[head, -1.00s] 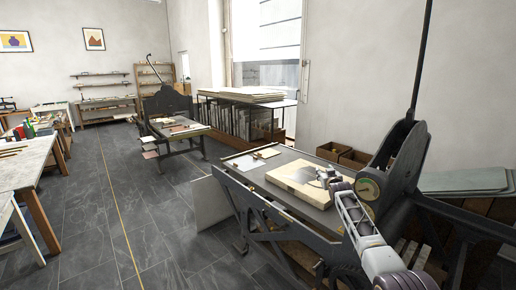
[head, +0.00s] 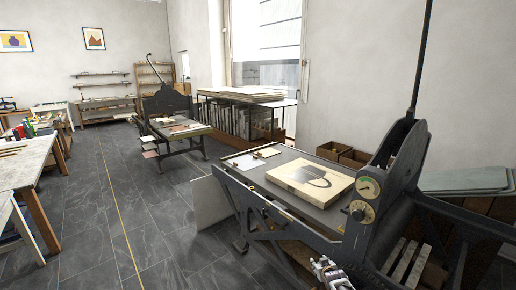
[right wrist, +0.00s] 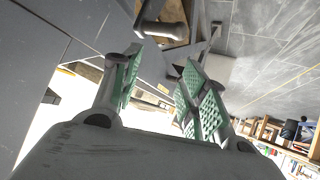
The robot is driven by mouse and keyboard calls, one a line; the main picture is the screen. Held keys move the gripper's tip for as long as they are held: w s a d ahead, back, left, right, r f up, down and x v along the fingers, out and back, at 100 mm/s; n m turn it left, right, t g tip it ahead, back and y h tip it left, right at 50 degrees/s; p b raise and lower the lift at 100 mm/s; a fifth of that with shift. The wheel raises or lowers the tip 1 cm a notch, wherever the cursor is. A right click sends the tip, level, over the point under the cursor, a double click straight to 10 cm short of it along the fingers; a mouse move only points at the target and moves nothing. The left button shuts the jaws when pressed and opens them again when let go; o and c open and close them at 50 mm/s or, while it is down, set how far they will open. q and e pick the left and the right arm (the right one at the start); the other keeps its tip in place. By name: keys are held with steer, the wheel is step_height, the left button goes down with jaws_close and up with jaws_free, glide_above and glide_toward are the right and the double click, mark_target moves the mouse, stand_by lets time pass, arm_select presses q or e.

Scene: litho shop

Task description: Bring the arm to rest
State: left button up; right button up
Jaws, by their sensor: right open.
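My right gripper (head: 328,270) is low in the head view, in front of the near press and at the picture's bottom edge. The rest of the right arm is mostly out of that view. In the right wrist view my right gripper (right wrist: 163,88) has its two green-padded fingers spread apart, with nothing between them. My left gripper is not in view.
The near press (head: 368,200) stands close by, with its dark bed (head: 250,174) holding a pale stone (head: 310,178) with a dark curved mark. A second press (head: 168,105) stands behind. Tables line the left. The tiled floor (head: 150,215) between is clear.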

steer(key=s+a+f+g, duration=0.1)
steer(key=s+f+g, duration=0.1)
steer(key=s+f, duration=1.25)
steer(key=s+a+f+g, duration=0.1)
steer(key=s+f+g, duration=0.2)
steer(key=s+f, duration=1.15)
steer(key=s+f+g, duration=0.2)
steer(key=s+f, duration=0.2)
steer(key=s, duration=1.7)
steer(key=s+f+g+b, duration=0.1)
steer(key=s+f+g, duration=0.2)
steer(key=s, duration=1.8)
step_height(320, 180, down, 2)
steer(key=shift+s+a+f, duration=0.15)
steer(key=shift+s+a, duration=0.15)
steer(key=shift+s, duration=0.05)
